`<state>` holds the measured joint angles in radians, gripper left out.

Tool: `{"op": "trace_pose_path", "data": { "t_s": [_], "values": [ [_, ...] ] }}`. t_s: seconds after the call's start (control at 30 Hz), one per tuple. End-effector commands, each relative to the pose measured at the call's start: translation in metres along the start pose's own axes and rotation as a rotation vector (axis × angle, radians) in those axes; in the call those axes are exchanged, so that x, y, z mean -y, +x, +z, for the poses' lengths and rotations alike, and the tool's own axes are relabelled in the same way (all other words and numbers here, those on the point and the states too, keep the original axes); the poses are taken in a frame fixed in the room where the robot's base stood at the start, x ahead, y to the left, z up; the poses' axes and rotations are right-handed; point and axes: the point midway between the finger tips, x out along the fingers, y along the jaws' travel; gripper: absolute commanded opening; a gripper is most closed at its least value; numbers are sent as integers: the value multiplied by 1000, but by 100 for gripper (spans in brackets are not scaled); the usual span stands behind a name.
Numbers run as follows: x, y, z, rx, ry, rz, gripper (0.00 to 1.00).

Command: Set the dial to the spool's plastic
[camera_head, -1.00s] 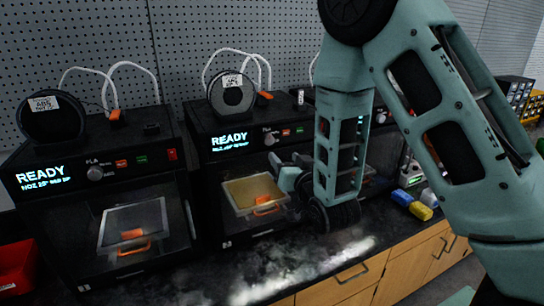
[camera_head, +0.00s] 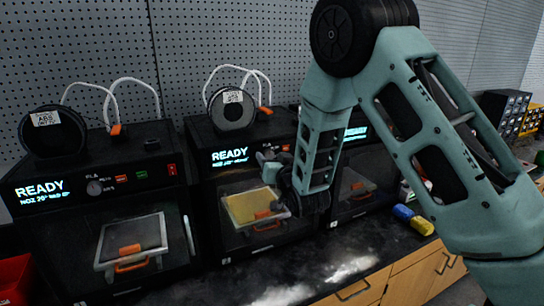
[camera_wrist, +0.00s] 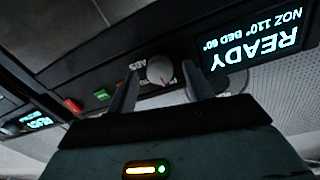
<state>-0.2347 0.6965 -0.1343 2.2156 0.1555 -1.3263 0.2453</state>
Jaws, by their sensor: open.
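The middle black printer (camera_head: 200,187) has a lit READY display (camera_head: 229,155) and a yellowish door window. The spool (camera_head: 232,109) on top bears a white label that seems to read ABS. My gripper (camera_head: 266,157) is at this printer's front panel and hides its dial in the head view. In the wrist view the round grey dial (camera_wrist: 160,70) sits between the two spread fingers of my gripper (camera_wrist: 163,92), apart from both as far as I can tell. An ABS marking shows beside the dial.
A similar printer (camera_head: 82,187) with an ABS-labelled spool (camera_head: 52,131) stands left; another (camera_head: 358,180) stands right, partly behind my arm. A red bin (camera_head: 15,277) is at the left edge.

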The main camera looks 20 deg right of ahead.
Motion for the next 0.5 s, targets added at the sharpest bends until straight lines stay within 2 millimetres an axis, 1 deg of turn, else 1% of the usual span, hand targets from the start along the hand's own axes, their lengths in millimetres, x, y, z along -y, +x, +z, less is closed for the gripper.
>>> {"op": "trace_pose_path", "data": {
  "t_s": [0.23, 0.27, 0.3, 0.37, 0.4, 0.43, 0.5],
  "values": [
    [0, 1, 0, 0, 0, 0, 51],
    [0, 1, 0, 0, 0, 0, 49],
    [0, 1, 0, 0, 0, 0, 37],
    [0, 1, 0, 0, 0, 0, 21],
    [0, 1, 0, 0, 0, 0, 10],
    [0, 1, 0, 0, 0, 0, 7],
    [0, 1, 0, 0, 0, 1, 7]
  ]
}}
